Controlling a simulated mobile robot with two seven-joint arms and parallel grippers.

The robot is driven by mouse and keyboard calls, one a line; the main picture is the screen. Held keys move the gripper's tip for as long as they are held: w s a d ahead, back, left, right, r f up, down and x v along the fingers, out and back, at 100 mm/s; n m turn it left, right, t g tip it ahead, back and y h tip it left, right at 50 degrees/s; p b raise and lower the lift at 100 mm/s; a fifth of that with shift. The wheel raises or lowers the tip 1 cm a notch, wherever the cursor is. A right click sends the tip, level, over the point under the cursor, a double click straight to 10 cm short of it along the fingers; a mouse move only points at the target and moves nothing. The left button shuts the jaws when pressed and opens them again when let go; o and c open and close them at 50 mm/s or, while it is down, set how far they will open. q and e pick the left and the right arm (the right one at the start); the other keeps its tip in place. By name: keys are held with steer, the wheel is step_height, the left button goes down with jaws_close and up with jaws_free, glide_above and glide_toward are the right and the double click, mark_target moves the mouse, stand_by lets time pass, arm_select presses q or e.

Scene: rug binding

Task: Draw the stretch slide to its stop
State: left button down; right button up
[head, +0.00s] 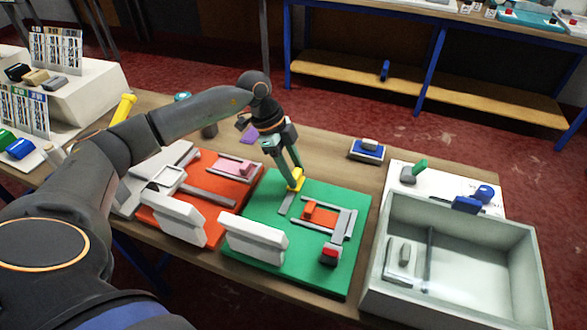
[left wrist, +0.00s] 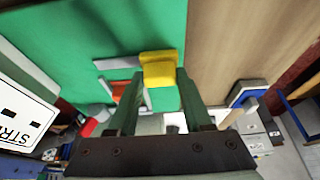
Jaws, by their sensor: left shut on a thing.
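The green board (head: 262,196) lies on the table and carries a grey strip (head: 286,204) with a yellow handle (head: 297,179) at its far end. My left gripper (head: 295,184) reaches down from above and is shut on the yellow handle. In the left wrist view the yellow handle (left wrist: 159,72) sits between the two fingers. The grey strip (left wrist: 115,63) runs left from it. A white sign plate (head: 252,238) stands at the board's near edge; in the left wrist view its lettering begins "STR". The slide's stop cannot be made out. My right gripper is not in view.
An orange block (head: 320,214), a grey bracket (head: 343,226) and a red-topped block (head: 330,256) sit on the green board. An orange-red board (head: 207,205) lies left. A grey bin (head: 478,300) stands right. A blue-based block (head: 367,151) lies behind on bare table.

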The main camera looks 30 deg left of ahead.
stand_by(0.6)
arm_select(q)
steer(key=shift+s+a+r, duration=0.1)
steer(key=shift+a, duration=0.35)
steer(key=a+p, duration=0.1)
steer(key=a, duration=0.1)
steer(key=s+a, duration=0.1)
steer(key=a, duration=0.1)
steer(key=shift+s+a+p, duration=0.1)
steer(key=shift+a+p, duration=0.25)
steer(key=shift+a, duration=0.35)
steer(key=shift+c, duration=1.6)
jaws_free()
steer(key=shift+s, duration=0.1)
